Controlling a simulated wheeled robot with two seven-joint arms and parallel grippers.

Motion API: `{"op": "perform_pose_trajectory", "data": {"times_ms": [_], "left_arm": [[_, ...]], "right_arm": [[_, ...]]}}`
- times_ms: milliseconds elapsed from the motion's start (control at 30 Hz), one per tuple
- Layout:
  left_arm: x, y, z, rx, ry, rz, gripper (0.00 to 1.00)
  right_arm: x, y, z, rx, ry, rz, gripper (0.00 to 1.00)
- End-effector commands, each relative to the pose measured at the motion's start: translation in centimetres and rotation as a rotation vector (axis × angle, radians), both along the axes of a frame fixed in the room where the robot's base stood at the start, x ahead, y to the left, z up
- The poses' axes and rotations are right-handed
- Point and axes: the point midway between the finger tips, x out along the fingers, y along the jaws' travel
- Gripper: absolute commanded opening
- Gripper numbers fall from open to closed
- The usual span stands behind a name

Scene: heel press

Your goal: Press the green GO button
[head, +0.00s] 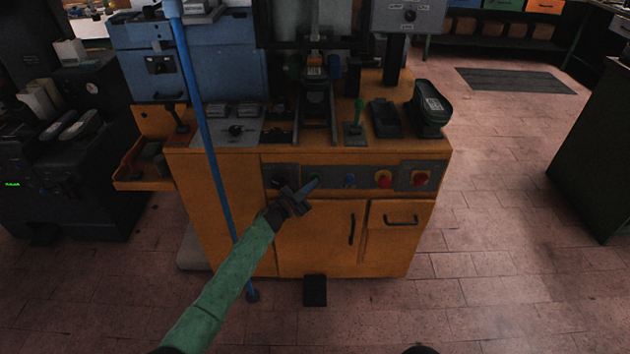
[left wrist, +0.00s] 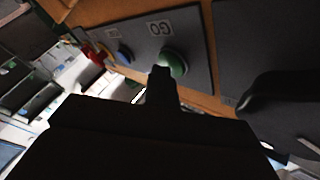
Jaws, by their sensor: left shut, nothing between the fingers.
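The green GO button (left wrist: 174,62) is a round dome on a grey control panel (left wrist: 195,55), below a label (left wrist: 159,28) reading GO in the left wrist view. My left gripper (head: 314,184) is shut and empty, in front of the panel of the orange machine in the head view, where it hides most of the button. In the left wrist view its dark fingertips (left wrist: 161,72) overlap the button's lower left edge. I cannot tell whether they touch it. My right gripper is not in view.
A blue pole (head: 205,135) stands left of my arm. A black pedal (head: 315,290) lies on the floor.

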Motion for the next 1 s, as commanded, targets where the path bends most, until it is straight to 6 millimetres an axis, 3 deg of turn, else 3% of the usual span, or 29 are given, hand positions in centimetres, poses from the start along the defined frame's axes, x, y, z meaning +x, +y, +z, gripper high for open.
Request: {"op": "perform_pose_trajectory", "data": {"times_ms": [1000], "left_arm": [[-2.7,0.0,0.2,-0.001,0.001,0.000,0.00]], "right_arm": [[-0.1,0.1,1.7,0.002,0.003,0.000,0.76]]}}
